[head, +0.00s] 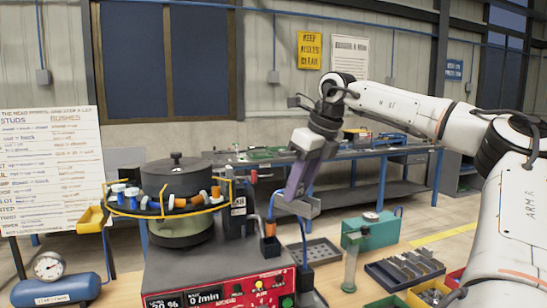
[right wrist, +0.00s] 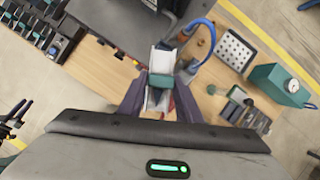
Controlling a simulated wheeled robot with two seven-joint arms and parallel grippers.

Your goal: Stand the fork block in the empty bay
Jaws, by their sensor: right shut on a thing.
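My right gripper (head: 302,190) hangs in the middle of the head view, fingers down, near the right side of the bowl feeder (head: 178,232). It is shut on a pale grey block, which I take for the fork block (head: 297,208). In the right wrist view the gripper (right wrist: 160,97) has the pale block (right wrist: 163,60) between its purple fingers, with a teal part across it. The block is clear of the bench. A dark tray (head: 405,270) with grey pieces in rows lies at the right; I cannot tell which bay is empty. My left gripper is out of view.
A post with an orange top (head: 270,246) and a blue hose stands close below the gripper. The red control panel (head: 225,296) is in front.

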